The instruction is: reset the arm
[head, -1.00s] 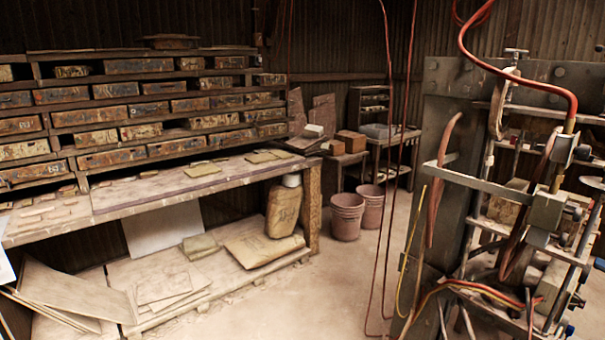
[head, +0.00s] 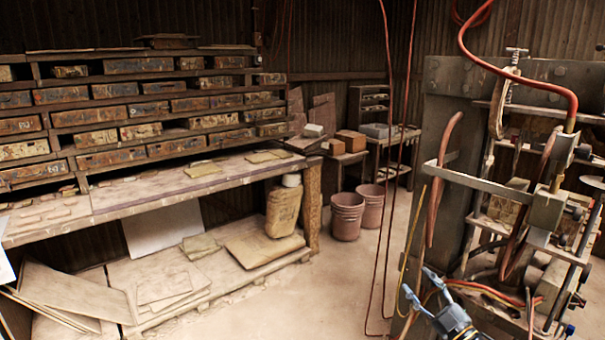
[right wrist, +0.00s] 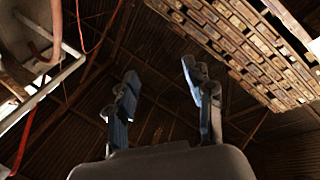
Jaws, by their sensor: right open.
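My right gripper (head: 429,292) shows at the bottom of the head view, right of centre, in front of the lower left side of the tile press (head: 470,130). Its fingers point up and away. In the right wrist view the two fingers (right wrist: 160,88) stand wide apart with nothing between them. The gripper is open and empty. I cannot tell from these views whether it touches the hoses near it. My left gripper is in neither view.
A long workbench (head: 150,203) with tiles stands left under shelves of wooden moulds (head: 120,115). Two buckets (head: 346,215) stand on the floor.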

